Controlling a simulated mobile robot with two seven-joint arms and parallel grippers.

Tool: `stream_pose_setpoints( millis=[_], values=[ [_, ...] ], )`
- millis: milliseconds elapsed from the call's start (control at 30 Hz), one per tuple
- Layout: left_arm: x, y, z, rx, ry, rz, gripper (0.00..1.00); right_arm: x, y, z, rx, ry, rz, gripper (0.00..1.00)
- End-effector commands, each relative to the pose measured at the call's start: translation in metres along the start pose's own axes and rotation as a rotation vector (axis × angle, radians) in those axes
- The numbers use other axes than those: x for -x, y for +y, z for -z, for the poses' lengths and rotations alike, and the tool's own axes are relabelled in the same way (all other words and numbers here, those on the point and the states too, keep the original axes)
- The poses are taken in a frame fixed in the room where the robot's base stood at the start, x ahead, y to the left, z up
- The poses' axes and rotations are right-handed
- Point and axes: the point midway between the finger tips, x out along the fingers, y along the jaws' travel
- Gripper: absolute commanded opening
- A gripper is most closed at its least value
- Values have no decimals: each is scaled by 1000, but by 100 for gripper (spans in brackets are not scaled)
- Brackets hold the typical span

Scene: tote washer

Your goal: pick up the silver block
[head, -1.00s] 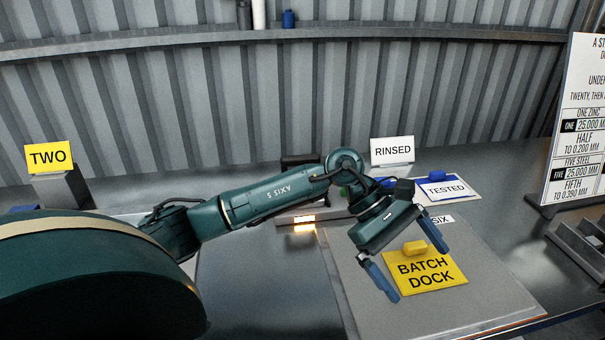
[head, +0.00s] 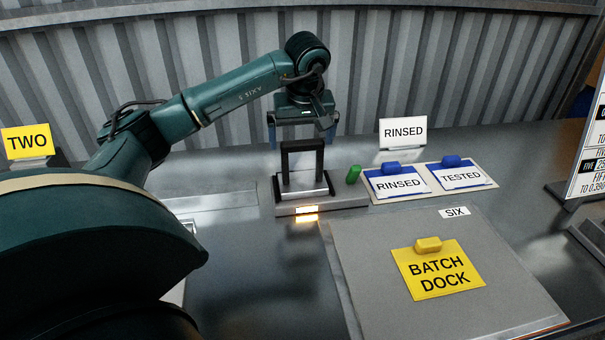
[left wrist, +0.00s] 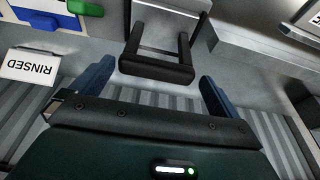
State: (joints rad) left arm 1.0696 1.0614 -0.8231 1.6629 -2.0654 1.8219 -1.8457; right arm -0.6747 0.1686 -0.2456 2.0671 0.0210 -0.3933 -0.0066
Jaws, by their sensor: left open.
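A silver block (head: 303,194) with an upright black handle (head: 302,148) is at the back of the table, on a low grey fixture with a lit front. In the left wrist view the black handle (left wrist: 157,69) is a U shape joined to a silver body (left wrist: 165,16) at the top edge. My left gripper (head: 301,136) is open and empty, with its blue fingers pointing down just above the handle. In the left wrist view the handle's bar shows between the fingers, apart from both. My right gripper is out of view.
A green peg (head: 353,174) stands right of the handle. Blue-clipped RINSED (head: 399,184) and TESTED (head: 461,176) cards lie further right, with a RINSED sign (head: 403,132) behind. A grey plate (head: 370,285) holds the yellow BATCH DOCK card (head: 437,273).

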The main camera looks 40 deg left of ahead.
Motion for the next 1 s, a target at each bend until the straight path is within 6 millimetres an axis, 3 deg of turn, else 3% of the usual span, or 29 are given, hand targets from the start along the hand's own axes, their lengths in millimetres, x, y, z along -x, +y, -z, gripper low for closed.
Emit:
stream_pose_setpoints(
  millis=[167, 400, 700, 1000],
  values=[
    [-14, 1, 0, -1, -3, 2, 100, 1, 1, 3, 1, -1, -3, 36],
    [-49, 2, 0, 1, -2, 1, 100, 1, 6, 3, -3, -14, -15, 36],
    [-55, 2, -1, 0, -1, -1, 100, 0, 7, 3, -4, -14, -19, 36],
    [-55, 2, -1, 0, -1, -1, 77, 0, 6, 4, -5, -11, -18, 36]
  ],
)
